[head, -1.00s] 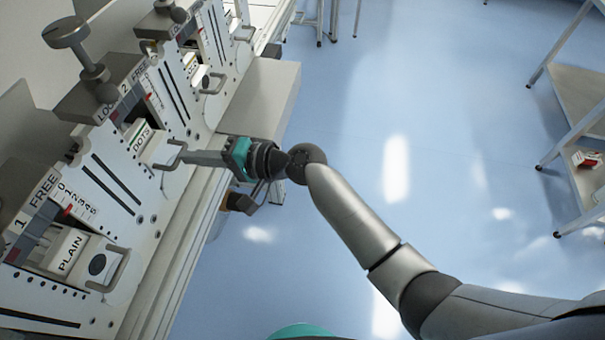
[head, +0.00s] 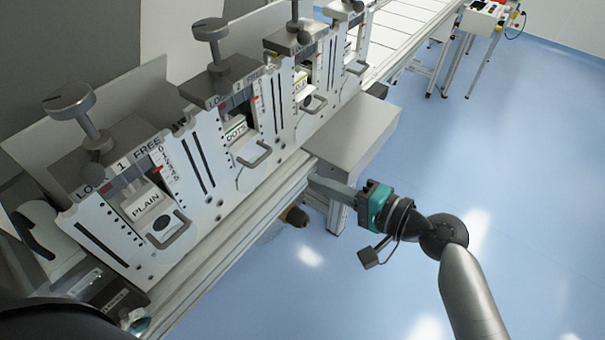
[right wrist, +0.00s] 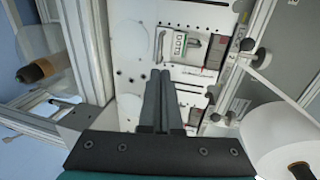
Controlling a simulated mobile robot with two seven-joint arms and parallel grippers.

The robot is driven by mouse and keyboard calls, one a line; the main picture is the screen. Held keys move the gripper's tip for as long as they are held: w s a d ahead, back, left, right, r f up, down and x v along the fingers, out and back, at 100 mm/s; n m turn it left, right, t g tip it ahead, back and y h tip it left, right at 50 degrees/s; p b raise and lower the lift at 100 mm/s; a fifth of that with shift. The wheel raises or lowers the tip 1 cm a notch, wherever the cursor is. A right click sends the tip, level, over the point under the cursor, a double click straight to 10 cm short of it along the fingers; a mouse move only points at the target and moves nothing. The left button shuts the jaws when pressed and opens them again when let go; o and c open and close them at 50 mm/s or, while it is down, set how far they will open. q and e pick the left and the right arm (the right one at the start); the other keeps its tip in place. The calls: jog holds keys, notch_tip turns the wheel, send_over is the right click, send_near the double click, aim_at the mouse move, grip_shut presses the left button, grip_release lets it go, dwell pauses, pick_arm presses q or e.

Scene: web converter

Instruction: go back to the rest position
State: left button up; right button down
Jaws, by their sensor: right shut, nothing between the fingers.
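My right gripper (head: 316,183) is shut and empty. Its arm comes in from the lower right in the head view, and the fingers point left toward the row of converter stations, close to the machine's front rail. In the right wrist view, the closed fingers (right wrist: 160,98) lie side by side with nothing between them, in front of a white station plate. The DOTS block (head: 236,133) sits in its station, and it also shows in the right wrist view (right wrist: 179,46). My left gripper is not in view.
The PLAIN block (head: 146,206) sits in station 1 at lower left. A grey box (head: 352,130) juts out beside the rail near my right gripper. A white roll (right wrist: 285,130) is at lower right in the wrist view. The blue floor (head: 520,170) at right is clear.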

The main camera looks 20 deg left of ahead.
jog(key=s+d+f+h+b, duration=0.1)
jog(key=d+f+h+b, duration=0.3)
jog(key=f, duration=0.7)
jog(key=s+d+f+m+t+h+p, duration=0.1)
jog(key=s+d+f+h, duration=0.1)
jog(key=d+f, duration=0.7)
jog(key=s+d+f+h+b, duration=0.1)
jog(key=d+f+h+b, duration=0.15)
jog(key=f, duration=1.15)
jog(key=s+d+f+n+g+h+b, duration=0.1)
jog(key=s+d+f+h, duration=0.1)
jog(key=s+d+f, duration=0.3)
jog(key=s+d+f+n+g+h+b, duration=0.1)
jog(key=s+d+f+h, duration=0.15)
jog(key=s+f, duration=0.5)
pick_arm(q)
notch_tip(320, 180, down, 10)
jog(key=b, duration=0.2)
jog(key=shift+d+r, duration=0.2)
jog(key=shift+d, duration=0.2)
pick_arm(e)
jog(key=s+d+f+n+g+h, duration=0.1)
jog(key=s+f, duration=0.3)
jog(key=s, duration=0.5)
jog(key=s+d+f+n+g+h, duration=0.1)
jog(key=s+d+f+n, duration=0.3)
jog(key=s, duration=0.5)
jog(key=shift+s+f+g, duration=0.15)
jog(key=shift+f+g, duration=0.25)
jog(key=shift+f, duration=0.05)
